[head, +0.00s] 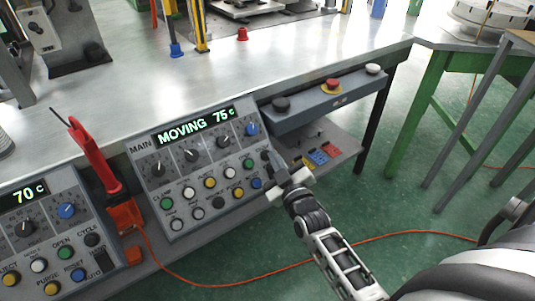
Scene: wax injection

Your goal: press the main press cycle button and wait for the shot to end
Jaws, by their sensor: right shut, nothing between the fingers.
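The main press panel (160,170) is a grey sloped box marked MAIN. Its lit display (195,127) reads MOVING 75 C. Below are dark knobs, a blue knob (251,129) and two rows of coloured buttons, including a green one (248,163) and a blue one (256,183). My right gripper (268,158) is shut and empty, its tips at the right end of the upper button row. They cover whatever sits there, so I cannot see a cycle button or tell contact. My left gripper is out of view.
A second panel (40,203) at lower left shows 70 C. Beside it a red-handled tool (92,155) stands in an orange holder. A ledge (320,103) with a red stop button (331,85) is behind my right gripper. An orange cable crosses the green floor.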

